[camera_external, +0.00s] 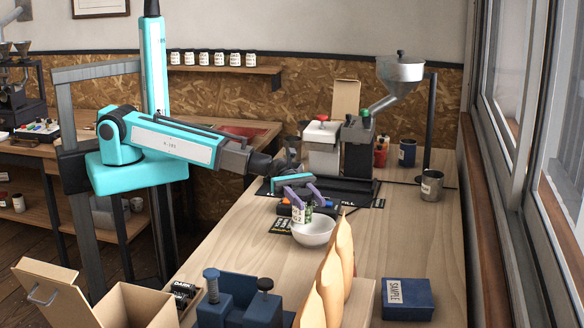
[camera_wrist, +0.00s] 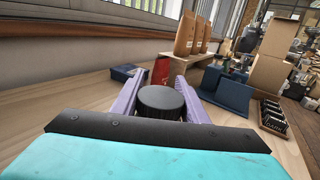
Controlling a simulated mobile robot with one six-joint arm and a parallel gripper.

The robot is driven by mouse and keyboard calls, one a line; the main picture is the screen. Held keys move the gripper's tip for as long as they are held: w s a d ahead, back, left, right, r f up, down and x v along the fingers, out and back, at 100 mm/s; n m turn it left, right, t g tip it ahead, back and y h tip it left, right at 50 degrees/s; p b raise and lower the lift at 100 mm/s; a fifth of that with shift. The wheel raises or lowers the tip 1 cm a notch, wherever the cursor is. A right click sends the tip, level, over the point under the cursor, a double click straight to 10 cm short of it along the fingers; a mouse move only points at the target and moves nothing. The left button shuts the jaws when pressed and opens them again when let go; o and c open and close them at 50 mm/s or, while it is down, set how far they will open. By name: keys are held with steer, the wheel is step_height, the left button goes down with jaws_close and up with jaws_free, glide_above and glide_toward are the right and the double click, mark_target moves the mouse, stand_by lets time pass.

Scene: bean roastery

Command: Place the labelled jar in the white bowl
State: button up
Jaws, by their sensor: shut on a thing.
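My gripper (camera_external: 303,197) has purple fingers and points down over the bench, shut on the labelled jar. The jar (camera_external: 301,213) is small and white-labelled; its round black lid (camera_wrist: 160,99) sits between the two fingers (camera_wrist: 128,100) in the wrist view. The white bowl (camera_external: 318,235) stands on the wooden bench. The jar is at the bowl's left rim in the external view, its lower part overlapping that rim. I cannot tell whether it is inside the bowl or just above it. The bowl is hidden in the wrist view.
Tan paper bags (camera_external: 337,262) stand in a row in front of the bowl. A blue SAMPLE box (camera_external: 407,299) lies front right. A grinder (camera_external: 356,145) stands behind on a black mat. A metal cup (camera_external: 431,186) is at the back right. The bench right of the bowl is clear.

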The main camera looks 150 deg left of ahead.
steer(key=shift+f+b, duration=0.5)
steer(key=shift+f, duration=0.1)
steer(key=o, duration=1.2)
steer(key=shift+r, duration=0.15)
steer(key=shift+r+p, duration=0.45)
steer(key=shift+p, duration=0.05)
steer(key=s+b, duration=0.1)
steer(key=s, duration=0.3)
steer(key=s+a+b, duration=0.1)
steer(key=s, duration=0.3)
steer(key=s+a+b, duration=0.1)
steer(key=s, duration=0.3)
steer(key=shift+w+d, duration=0.1)
